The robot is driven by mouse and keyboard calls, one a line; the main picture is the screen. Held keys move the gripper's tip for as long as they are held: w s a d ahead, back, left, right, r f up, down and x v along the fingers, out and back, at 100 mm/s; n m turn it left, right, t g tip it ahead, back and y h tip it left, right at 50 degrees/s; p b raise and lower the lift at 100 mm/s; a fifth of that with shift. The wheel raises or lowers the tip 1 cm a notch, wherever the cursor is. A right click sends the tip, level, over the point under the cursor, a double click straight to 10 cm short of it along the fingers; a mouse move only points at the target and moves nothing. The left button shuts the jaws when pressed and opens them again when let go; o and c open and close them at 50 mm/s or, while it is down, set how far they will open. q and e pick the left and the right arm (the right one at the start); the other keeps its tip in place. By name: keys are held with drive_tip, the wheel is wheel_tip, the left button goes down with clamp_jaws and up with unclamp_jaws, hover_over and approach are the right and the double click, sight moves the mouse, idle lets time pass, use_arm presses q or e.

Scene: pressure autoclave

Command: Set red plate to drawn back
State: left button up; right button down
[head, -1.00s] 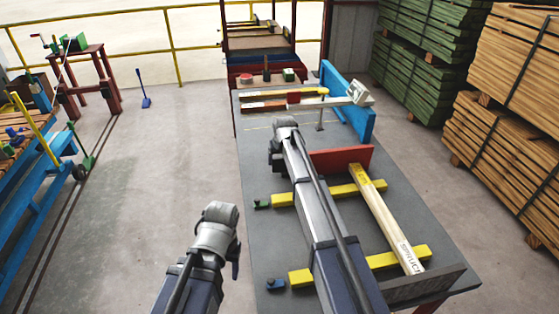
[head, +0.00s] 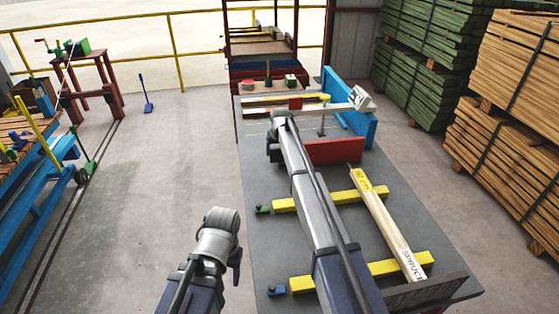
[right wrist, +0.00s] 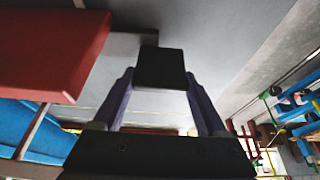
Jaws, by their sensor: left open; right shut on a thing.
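The red plate (head: 335,151) stands upright across the grey table, with a gap between it and the far end of the spruce board (head: 388,222). It also shows at the upper left of the right wrist view (right wrist: 50,48). My right gripper (right wrist: 160,86) is shut on a dark block-shaped handle (right wrist: 160,66) beside the plate. In the head view my right arm largely hides this grip. My left gripper (head: 236,266) is open and empty, held low left of the table; its fingers barely show.
The spruce board lies across two yellow bars (head: 330,200). A blue plate (head: 350,112) stands behind the red plate on the grey table (head: 270,180). Lumber stacks (head: 510,130) stand to the right.

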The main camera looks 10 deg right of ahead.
drive_tip(key=shift+w, duration=0.45)
drive_tip(key=shift+r, duration=0.1)
drive_tip(key=shift+c, duration=1.9)
unclamp_jaws()
drive_tip(key=o, duration=0.4)
drive_tip(key=shift+s, duration=0.1)
drive_tip(key=p+v, duration=0.7)
drive_tip(key=shift+s+r, duration=0.2)
drive_tip(key=shift+r, duration=0.15)
drive_tip(key=shift+f, duration=0.1)
